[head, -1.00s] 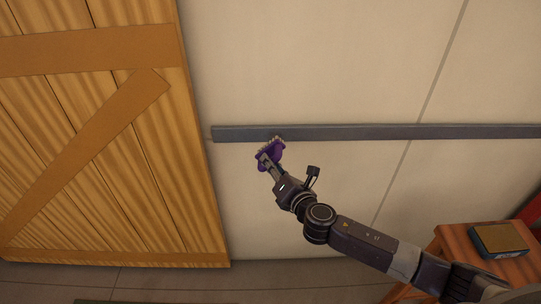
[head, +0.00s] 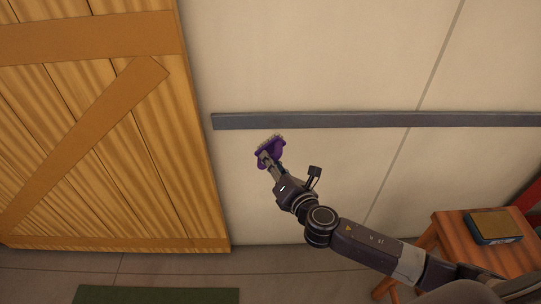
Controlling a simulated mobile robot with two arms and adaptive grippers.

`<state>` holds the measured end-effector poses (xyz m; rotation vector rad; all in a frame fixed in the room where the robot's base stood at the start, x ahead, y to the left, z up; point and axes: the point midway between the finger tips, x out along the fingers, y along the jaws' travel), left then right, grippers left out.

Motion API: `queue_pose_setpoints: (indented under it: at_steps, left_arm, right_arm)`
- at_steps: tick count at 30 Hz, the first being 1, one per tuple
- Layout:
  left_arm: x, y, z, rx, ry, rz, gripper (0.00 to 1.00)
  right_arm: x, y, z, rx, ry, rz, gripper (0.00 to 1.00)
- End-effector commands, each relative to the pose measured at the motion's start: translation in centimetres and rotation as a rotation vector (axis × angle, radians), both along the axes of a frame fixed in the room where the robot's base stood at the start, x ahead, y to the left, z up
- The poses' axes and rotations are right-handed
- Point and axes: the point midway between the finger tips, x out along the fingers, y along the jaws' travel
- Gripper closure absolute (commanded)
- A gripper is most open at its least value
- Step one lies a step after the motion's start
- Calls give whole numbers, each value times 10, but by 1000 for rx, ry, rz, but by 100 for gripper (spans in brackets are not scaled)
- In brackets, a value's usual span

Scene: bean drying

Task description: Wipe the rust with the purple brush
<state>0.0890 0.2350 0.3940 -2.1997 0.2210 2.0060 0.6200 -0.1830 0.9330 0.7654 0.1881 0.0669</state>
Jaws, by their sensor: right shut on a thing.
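The purple brush (head: 270,153) is held in my right gripper (head: 270,162), near the middle of the head view, with its pale bristles pointing up. A long grey rail (head: 380,120) runs across the pale wall just above the brush. In the picture a small gap shows between the bristles and the rail's lower edge. I make out no clear rust patch on the rail. My left gripper is not in view.
A wooden sliding door (head: 105,190) fills the left side. A wooden stool (head: 450,241) with a dark, tan-topped box (head: 494,225) stands at the lower right. A green mat (head: 160,295) lies on the floor at the bottom. The wall around the brush is clear.

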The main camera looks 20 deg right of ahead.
Motion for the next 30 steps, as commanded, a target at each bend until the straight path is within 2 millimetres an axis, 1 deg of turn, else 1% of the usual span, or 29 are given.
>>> queue_pose_setpoints:
  at_steps: [13, 17, 20, 30]
  left_arm:
    - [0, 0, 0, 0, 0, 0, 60]
    - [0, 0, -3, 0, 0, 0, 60]
    - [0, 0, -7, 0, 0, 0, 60]
    - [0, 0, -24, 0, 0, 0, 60]
  right_arm:
    - [1, 0, 1, 0, -3, 0, 100]
    - [6, -1, 0, -1, -6, 4, 100]
    - [13, -4, -1, -3, -12, 8, 100]
    - [50, -14, -1, -11, -41, 37, 100]
